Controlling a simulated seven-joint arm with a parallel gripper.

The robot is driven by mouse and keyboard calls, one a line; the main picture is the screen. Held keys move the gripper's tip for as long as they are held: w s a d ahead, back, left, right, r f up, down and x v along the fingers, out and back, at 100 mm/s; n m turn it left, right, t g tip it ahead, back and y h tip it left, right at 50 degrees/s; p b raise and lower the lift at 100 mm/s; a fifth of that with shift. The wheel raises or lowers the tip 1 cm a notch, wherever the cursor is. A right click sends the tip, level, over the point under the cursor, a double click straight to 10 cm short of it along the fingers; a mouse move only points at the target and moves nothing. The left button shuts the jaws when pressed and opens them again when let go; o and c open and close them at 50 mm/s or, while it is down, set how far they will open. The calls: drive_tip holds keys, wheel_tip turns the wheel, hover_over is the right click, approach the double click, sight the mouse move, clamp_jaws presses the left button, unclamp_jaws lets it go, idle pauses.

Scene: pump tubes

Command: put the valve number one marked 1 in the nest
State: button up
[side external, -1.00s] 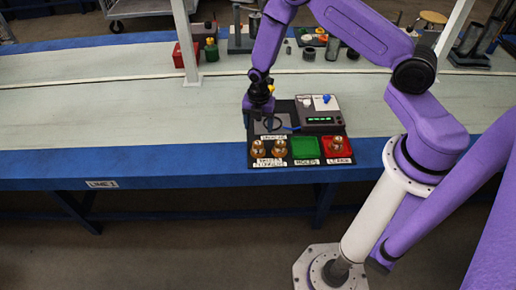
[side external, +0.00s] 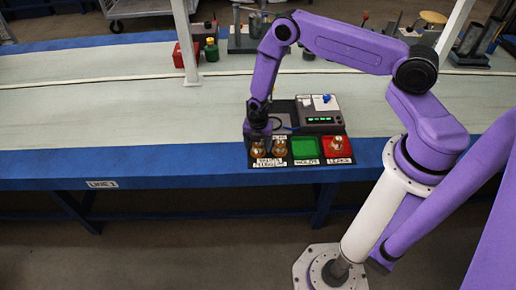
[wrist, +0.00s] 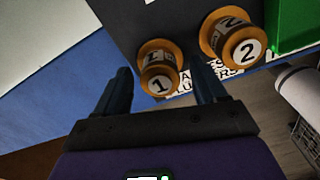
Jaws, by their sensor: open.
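Valve number one (wrist: 158,72), an amber-ringed cylinder with a white cap marked 1, stands on the dark board. It also shows at the board's front left in the side view (side external: 258,152). My gripper (wrist: 162,68) is open, with one finger on each side of this valve in the wrist view. In the side view my gripper (side external: 257,138) is pointing down just above and behind the valve. I cannot tell whether the fingers touch it. Valve number two (wrist: 232,42) stands close to the right, near the right finger. I cannot clearly make out the nest; my arm covers part of the board.
A green tray (side external: 305,148) and a red tray (side external: 327,154) holding another valve lie to the right. A grey tester box (side external: 319,116) with green lights and a blue knob stands behind them. The pale belt to the left is clear.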

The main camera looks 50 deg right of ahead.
drive_tip(key=shift+f, duration=0.25)
clamp_jaws()
drive_tip(key=shift+r, duration=0.1)
